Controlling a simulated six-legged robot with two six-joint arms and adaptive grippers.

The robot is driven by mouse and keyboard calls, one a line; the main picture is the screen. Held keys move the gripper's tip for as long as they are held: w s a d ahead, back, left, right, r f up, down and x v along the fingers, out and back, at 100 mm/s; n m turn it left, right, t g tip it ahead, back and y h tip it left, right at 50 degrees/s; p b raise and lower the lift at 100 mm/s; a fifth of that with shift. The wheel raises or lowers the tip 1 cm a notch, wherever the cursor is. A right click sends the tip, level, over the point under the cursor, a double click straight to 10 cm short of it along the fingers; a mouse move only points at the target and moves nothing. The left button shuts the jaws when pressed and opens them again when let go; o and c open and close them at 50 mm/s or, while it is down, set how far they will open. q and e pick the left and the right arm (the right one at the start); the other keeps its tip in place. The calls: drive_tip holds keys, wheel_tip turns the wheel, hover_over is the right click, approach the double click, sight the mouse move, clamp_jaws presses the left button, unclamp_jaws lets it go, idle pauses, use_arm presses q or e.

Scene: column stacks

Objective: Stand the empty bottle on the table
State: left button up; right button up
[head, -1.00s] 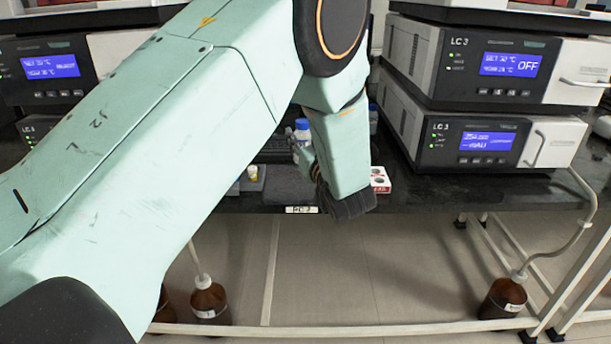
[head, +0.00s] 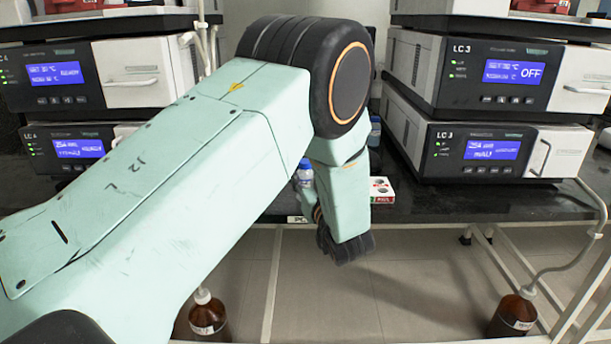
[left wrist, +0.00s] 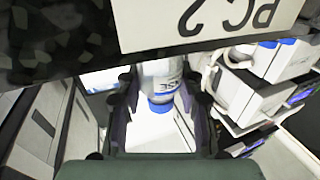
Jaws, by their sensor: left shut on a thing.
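The bottle (head: 304,179) has a blue cap and a pale, see-through body with a label. In the head view it is upright at the table's front edge, partly hidden by my left arm. My left gripper (head: 325,222) is low at that edge, mostly hidden by its own links. In the left wrist view, which is upside down, the bottle (left wrist: 161,80) is between the two fingers, and the gripper (left wrist: 160,103) is shut on it. The table edge hides its base, so I cannot tell whether it touches the table (head: 440,205). My right gripper is not in view.
A small red-and-white box (head: 381,190) lies right of my left gripper. Stacked LC units (head: 480,150) stand on the right, with more units (head: 95,75) on the left. A label reading PC 2 (left wrist: 215,22) is on the table edge. Brown bottles (head: 512,316) stand on the floor.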

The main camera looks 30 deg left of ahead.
use_arm(q)
drive_tip(key=o, duration=0.8)
drive_tip(key=shift+w+f, duration=0.15)
drive_tip(key=shift+o, duration=0.6)
